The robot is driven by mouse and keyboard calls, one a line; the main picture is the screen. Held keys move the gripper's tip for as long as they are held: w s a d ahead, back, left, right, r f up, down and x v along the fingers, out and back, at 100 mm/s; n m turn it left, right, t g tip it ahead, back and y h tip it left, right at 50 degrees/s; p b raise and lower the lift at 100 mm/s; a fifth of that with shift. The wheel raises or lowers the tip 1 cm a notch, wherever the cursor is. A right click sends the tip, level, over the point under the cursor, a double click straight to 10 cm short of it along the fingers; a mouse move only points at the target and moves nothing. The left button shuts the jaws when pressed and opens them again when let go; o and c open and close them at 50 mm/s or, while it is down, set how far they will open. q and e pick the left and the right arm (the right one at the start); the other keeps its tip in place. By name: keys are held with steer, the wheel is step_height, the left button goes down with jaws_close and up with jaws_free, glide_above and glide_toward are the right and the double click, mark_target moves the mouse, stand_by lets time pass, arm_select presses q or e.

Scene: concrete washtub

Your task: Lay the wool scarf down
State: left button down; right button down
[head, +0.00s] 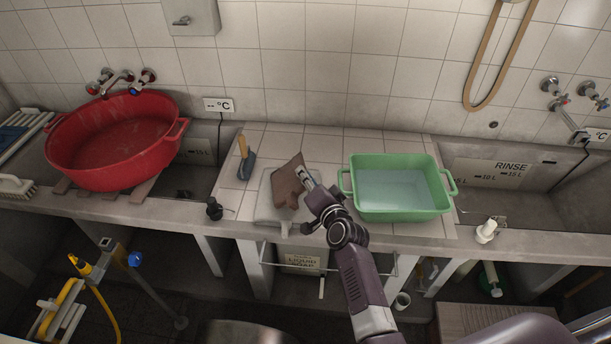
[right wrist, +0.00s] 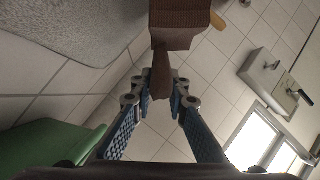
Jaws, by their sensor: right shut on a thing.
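The brown wool scarf (head: 287,183) is bunched and hangs from my right gripper (head: 307,180) over the tiled counter between the two sinks. In the right wrist view the scarf (right wrist: 172,28) is pinched at a narrow end between the blue-padded fingers (right wrist: 162,90) and widens beyond them. A pale grey towel (head: 268,208) lies flat on the counter under and beside the scarf; it also shows in the right wrist view (right wrist: 65,30). I cannot tell whether the scarf's lower part touches the towel. My left gripper is not in view.
A green basin of water (head: 438,205) stands right of the gripper, close to it. A red tub (head: 118,150) sits over the left sink. A blue brush with a wooden handle (head: 246,165) is behind left of the towel. A dark bottle (head: 214,210) stands near the front edge.

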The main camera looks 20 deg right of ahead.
steer(key=shift+f+b, duration=0.35)
steer(key=shift+f, duration=0.05)
stand_by(0.8)
steer(key=c, duration=1.8)
jaws_free()
step_height(320, 180, up, 6)
steer(key=p, duration=0.6)
